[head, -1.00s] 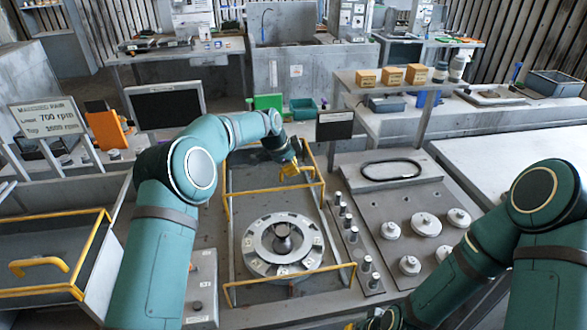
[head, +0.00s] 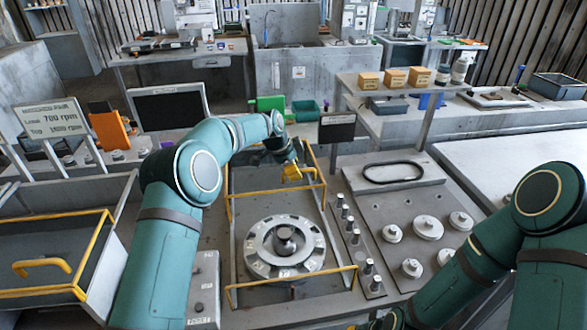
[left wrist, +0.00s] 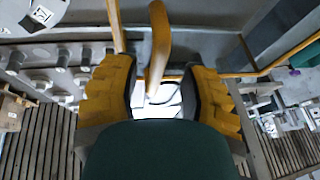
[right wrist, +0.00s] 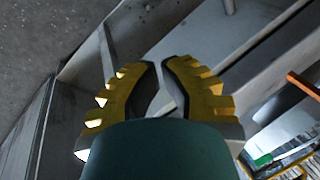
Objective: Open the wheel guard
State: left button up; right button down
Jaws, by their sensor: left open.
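The bladed wheel (head: 285,247) lies flat in a grey housing in the middle of the head view. The yellow-edged wheel guard frame (head: 229,207) runs around it, with bars at the back and front. My left gripper (head: 292,174) is at the back bar of this frame, pointing down. In the left wrist view my left gripper (left wrist: 160,92) is open, with a yellow handle bar (left wrist: 158,45) between its fingers; contact cannot be told. My right gripper (right wrist: 161,66) is empty, its fingertips close together with a narrow gap.
A yellow-framed bin with a handle (head: 40,265) stands at the left. A panel with pegs and white knobs (head: 427,228) is right of the housing. A dark screen (head: 168,105) and a small sign (head: 337,127) stand behind.

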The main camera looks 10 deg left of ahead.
pick_arm(q)
jog(key=v, duration=1.1)
jog(key=shift+a+r, duration=0.2)
jog(key=shift+r, duration=0.1)
jog(key=shift+s+f, duration=0.1)
jog(key=shift+s, duration=0.05)
